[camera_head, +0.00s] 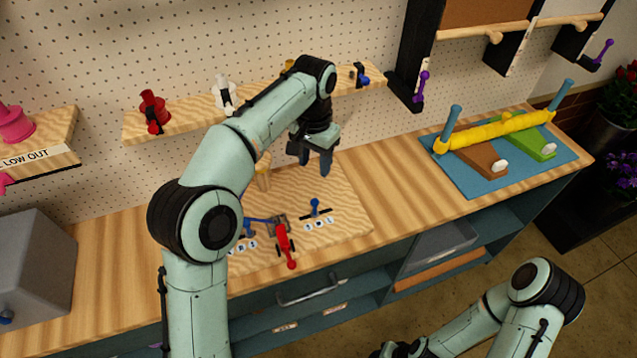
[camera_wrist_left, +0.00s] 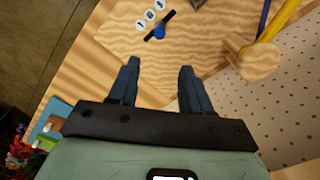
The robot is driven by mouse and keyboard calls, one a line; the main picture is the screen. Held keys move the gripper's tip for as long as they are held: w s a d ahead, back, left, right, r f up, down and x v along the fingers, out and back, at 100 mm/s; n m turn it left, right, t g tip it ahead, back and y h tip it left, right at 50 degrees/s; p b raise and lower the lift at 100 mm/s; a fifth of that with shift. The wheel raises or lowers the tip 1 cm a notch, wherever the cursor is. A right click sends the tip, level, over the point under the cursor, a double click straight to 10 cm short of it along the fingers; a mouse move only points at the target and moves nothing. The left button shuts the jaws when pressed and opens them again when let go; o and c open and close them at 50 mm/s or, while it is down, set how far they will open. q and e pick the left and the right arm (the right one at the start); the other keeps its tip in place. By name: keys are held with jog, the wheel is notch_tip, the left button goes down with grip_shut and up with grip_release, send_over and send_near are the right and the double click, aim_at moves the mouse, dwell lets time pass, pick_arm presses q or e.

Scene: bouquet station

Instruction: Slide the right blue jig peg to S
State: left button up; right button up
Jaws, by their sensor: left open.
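The right blue jig peg (camera_head: 315,206) stands upright in a short dark slot on the pale wooden board (camera_head: 350,215), with round white letter tags in front of it. It sits near the middle of the slot. In the left wrist view the peg (camera_wrist_left: 160,32) shows beyond the fingers, with the tags (camera_wrist_left: 149,15) beside it. My left gripper (camera_head: 313,165) is open and empty, above the board and behind the peg in the head view; its fingertips (camera_wrist_left: 158,68) are apart from the peg. My right gripper is out of view; only its arm shows at the bottom right.
A red lever clamp (camera_head: 285,247) stands left of the peg, with another blue peg (camera_head: 249,229) beyond it, partly behind my left arm. A wooden post (camera_head: 262,178) stands behind. A blue mat (camera_head: 480,180) with a yellow roll lies right. The counter between is clear.

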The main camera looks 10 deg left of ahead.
aim_at(314, 201)
pick_arm(q)
jog(key=f, duration=0.4)
jog(key=f+b, duration=0.1)
jog(key=f, duration=0.3)
jog(key=f+b, duration=0.1)
jog(key=f, duration=0.3)
jog(key=shift+s, duration=0.4)
jog(key=shift+w+f, duration=0.15)
jog(key=shift+f, duration=0.2)
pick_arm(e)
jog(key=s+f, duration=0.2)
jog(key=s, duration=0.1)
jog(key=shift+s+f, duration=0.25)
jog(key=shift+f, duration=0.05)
pick_arm(q)
grip_shut()
